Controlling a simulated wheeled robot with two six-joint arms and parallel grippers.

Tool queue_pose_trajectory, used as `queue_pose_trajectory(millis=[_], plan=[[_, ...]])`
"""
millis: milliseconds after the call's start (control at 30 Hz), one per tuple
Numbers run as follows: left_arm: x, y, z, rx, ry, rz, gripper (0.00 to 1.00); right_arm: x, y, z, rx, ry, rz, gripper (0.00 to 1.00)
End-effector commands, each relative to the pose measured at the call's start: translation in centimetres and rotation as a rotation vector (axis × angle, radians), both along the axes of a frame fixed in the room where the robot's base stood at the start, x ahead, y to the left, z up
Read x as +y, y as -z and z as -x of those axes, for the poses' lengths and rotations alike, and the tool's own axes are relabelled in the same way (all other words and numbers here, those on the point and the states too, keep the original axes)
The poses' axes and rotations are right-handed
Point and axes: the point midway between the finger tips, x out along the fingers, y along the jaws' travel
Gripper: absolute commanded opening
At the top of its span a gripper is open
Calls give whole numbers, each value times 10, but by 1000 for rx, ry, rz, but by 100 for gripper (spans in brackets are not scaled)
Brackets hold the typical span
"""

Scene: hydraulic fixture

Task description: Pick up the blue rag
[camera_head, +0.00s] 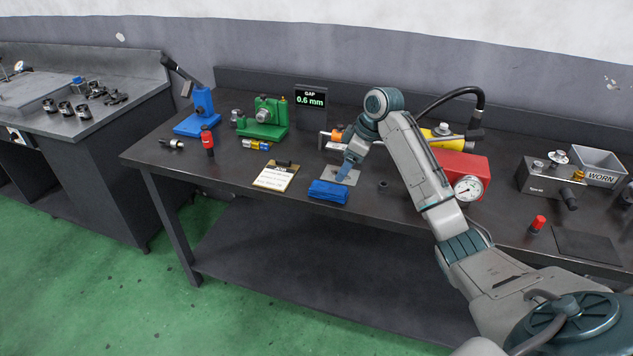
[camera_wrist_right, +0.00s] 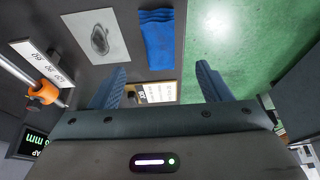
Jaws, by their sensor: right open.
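The blue rag (camera_head: 328,192) lies folded on the workbench near its front edge. It also shows at the top of the right wrist view (camera_wrist_right: 157,38), with nothing holding it. My right gripper (camera_head: 344,174) points down over a light plate just behind the rag. In the right wrist view its two blue fingers (camera_wrist_right: 162,80) are spread apart and empty, and the rag shows beyond their tips. The exact height above the bench is hard to tell. My left gripper is in neither view.
The light plate (camera_wrist_right: 97,36) with a dark smudge lies beside the rag. A clipboard (camera_head: 276,177) lies left of it. A red box with a gauge (camera_head: 466,187) stands to the right. A gap display (camera_head: 311,97) and green fixture (camera_head: 264,122) stand behind. The green floor is open in front.

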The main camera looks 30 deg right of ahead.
Motion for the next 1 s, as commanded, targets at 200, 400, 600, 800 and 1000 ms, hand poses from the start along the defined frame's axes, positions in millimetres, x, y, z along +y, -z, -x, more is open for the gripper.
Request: queue_pose_trajectory(millis=[200, 400, 600, 800, 1000], plan=[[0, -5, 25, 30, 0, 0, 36, 8, 27, -9, 3, -1, -5, 71], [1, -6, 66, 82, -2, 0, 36, 12, 47, -16, 1, -1, -3, 71], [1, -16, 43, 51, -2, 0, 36, 15, 64, -24, 3, 0, -4, 71], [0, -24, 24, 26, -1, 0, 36, 20, 92, -33, 2, -1, -2, 71], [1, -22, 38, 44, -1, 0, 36, 21, 98, -35, 0, -1, 0, 71]])
